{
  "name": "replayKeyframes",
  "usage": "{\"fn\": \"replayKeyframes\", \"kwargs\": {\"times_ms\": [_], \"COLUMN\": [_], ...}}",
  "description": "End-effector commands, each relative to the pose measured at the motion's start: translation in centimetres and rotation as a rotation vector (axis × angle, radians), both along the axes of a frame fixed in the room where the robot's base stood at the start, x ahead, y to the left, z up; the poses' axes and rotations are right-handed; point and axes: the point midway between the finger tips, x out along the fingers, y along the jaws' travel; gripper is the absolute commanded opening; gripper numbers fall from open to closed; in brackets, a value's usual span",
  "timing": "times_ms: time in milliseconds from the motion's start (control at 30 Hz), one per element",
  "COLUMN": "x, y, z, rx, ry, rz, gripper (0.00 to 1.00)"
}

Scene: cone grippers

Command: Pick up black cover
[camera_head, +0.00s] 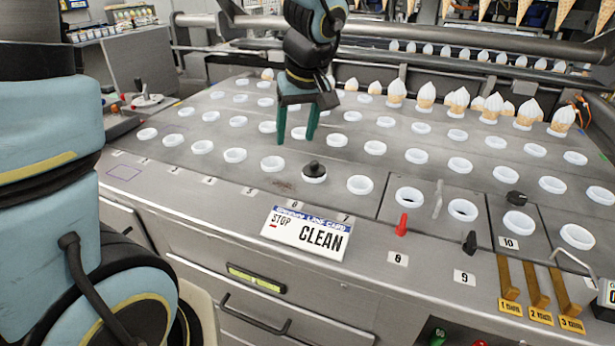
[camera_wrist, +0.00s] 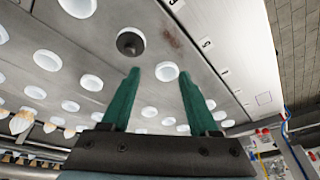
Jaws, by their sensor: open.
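A small black cover (camera_head: 314,168) with a raised knob sits on a white ring near the front middle of the steel counter. In the wrist view the round black cover (camera_wrist: 130,43) shows at the upper left, beyond the left fingertip. My gripper (camera_head: 296,139) points down with its two green fingers apart and nothing between them. It is behind and a little left of the cover in the head view, apart from it. The wrist view shows the gripper (camera_wrist: 160,73) open, with a white ring near the right fingertip.
Rows of white rings cover the steel counter (camera_head: 250,190). Another black piece (camera_head: 516,197) lies by a ring at the right. White-topped cones (camera_head: 427,95) stand at the back. A red lever (camera_head: 402,224), a black lever (camera_head: 470,241) and a "CLEAN" sign (camera_head: 305,233) are near the front.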

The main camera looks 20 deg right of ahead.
Motion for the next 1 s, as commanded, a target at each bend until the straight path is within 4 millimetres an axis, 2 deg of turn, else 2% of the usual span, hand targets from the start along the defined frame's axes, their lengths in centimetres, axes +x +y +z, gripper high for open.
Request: {"fn": "replayKeyframes", "kwargs": {"times_ms": [33,100,233,367,600,867,1000], "x": [-0.7,-1.3,-1.9,-1.5,-0.1,0.6,1.4], "y": [-2.0,-3.6,-5.3,-5.5,-5.4,-5.5,-5.7], "z": [-0.2,0.1,0.4,-0.8,-4.0,-5.4,-6.9], "rx": [-0.009,-0.022,-0.039,-0.039,-0.039,-0.039,-0.039], "ry": [-0.022,-0.046,-0.070,-0.073,-0.073,-0.072,-0.071], "rz": [-0.004,0.011,0.027,0.034,0.033,0.032,0.032], "gripper": [0.61,0.61,0.61,0.61,0.61,0.61,0.61]}}
